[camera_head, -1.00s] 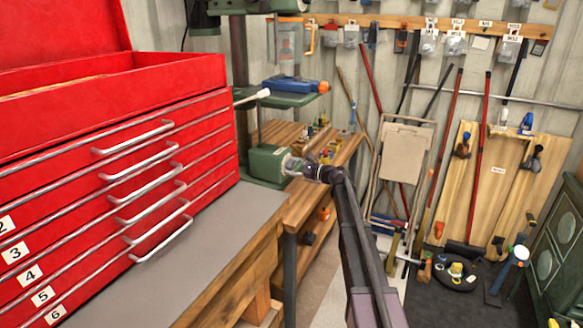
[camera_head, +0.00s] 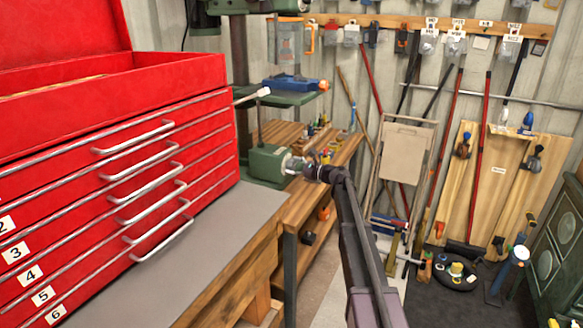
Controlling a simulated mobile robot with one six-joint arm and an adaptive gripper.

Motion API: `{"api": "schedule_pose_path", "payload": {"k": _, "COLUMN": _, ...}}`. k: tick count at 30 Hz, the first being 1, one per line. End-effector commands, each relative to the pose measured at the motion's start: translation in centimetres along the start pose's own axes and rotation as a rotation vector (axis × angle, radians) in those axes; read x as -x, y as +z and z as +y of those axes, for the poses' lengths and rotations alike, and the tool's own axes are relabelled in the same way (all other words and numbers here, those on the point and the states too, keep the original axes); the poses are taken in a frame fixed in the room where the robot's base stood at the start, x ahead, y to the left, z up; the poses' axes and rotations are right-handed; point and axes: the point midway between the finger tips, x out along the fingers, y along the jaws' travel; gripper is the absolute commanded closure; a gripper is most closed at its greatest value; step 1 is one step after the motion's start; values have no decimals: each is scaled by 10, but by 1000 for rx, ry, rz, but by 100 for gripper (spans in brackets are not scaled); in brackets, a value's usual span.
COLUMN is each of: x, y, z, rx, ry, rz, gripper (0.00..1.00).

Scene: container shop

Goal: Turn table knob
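A green drill press (camera_head: 240,60) stands behind the red tool chest. Its flat green table (camera_head: 285,99) carries a blue vise (camera_head: 290,85) with an orange end (camera_head: 324,86). A light-tipped lever (camera_head: 250,97) sticks out at the table's left side. My gripper (camera_head: 293,164) is small in view, below the table, its tip right beside the green base block (camera_head: 268,163) of the press. I cannot tell whether it touches the block. No table knob can be made out clearly; my gripper may hide it. The finger opening is too small to judge.
The red tool chest (camera_head: 150,150) with several numbered drawers stands on a grey-topped bench (camera_head: 190,250) at left. A wooden workbench (camera_head: 335,165) with small tools is behind my arm. A folded chair (camera_head: 405,155) and long-handled tools lean on the wall. Some floor shows right of my arm.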

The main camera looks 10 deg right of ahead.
Motion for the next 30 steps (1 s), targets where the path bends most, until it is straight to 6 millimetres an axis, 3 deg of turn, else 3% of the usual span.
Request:
{"api": "schedule_pose_path", "payload": {"k": 17, "x": 5, "y": 0, "z": 3, "rx": 3, "ry": 6, "rz": 2, "gripper": 3}}
{"api": "schedule_pose_path", "payload": {"k": 23, "x": 22, "y": 0, "z": 3, "rx": 3, "ry": 5, "rz": 2, "gripper": 3}}
{"api": "schedule_pose_path", "payload": {"k": 30, "x": 58, "y": 0, "z": 3, "rx": 3, "ry": 4, "rz": 3, "gripper": 3}}
